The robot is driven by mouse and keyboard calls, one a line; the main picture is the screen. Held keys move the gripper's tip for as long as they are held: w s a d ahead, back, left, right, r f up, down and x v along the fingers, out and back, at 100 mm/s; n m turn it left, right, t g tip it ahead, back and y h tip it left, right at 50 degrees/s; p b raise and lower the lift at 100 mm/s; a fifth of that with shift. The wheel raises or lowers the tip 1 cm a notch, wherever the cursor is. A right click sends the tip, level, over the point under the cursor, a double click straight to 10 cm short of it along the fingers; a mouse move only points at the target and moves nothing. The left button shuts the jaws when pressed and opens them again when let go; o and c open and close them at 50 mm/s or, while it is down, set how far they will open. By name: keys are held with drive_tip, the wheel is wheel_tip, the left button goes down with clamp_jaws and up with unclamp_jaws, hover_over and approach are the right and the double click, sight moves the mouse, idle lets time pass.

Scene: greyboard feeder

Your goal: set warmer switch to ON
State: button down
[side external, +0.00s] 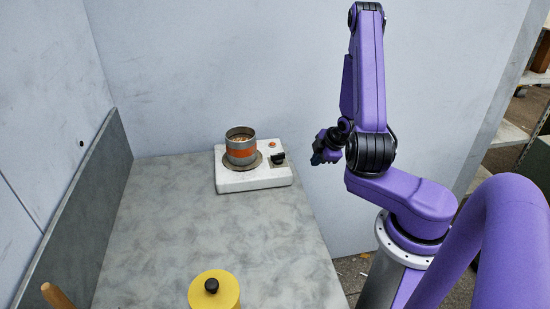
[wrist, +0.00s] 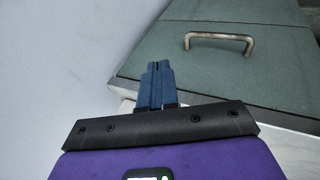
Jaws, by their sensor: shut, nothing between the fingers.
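The white warmer (side external: 230,181) stands at the back of the grey table, near the wall. A round metal pot (side external: 240,146) with an orange band sits on its hot plate and holds something brownish. The black switch (side external: 278,158) is on the right side of the warmer's top; its ON or OFF setting is too small to read. My gripper (side external: 316,160) is in the air to the right of the warmer, apart from the switch. In the wrist view my gripper (wrist: 157,66) shows its blue fingers together with nothing between them. The warmer is not in the wrist view.
A yellow canister (side external: 215,290) with a black knob stands at the table's front. A wooden handle (side external: 57,296) shows at the front left. The table's middle (side external: 190,230) is clear. A green panel with a metal handle (wrist: 219,37) shows in the wrist view.

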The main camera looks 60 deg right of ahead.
drive_tip(key=w+r+m+h, duration=0.4)
drive_tip(key=w+r+m, duration=0.2)
drive_tip(key=m, duration=0.2)
wheel_tip(320, 180, up, 8)
drive_tip(key=m+g+h, duration=0.2)
drive_tip(key=m+h, duration=0.1)
drive_tip(key=m, duration=1.4)
hover_over(277, 162)
drive_tip(key=s+a+m, duration=0.2)
drive_tip(key=a+m, duration=0.2)
drive_tip(key=a, duration=0.1)
drive_tip(key=s+a+r+m+g+y, duration=0.1)
drive_tip(key=s+a+m, duration=0.2)
drive_tip(key=a+m, duration=0.1)
drive_tip(key=shift+s+a+g, duration=0.2)
drive_tip(key=shift+a+g, duration=0.1)
drive_tip(key=shift+a, duration=0.5)
drive_tip(key=x, duration=0.9)
drive_tip(key=shift+d+f, duration=0.1)
drive_tip(key=shift+f, duration=0.25)
drive_tip(key=shift+w+d+f+m, duration=0.15)
drive_tip(key=shift+w+d+m, duration=0.15)
drive_tip(key=shift+w+d, duration=1)
drive_tip(key=shift+w, duration=0.35)
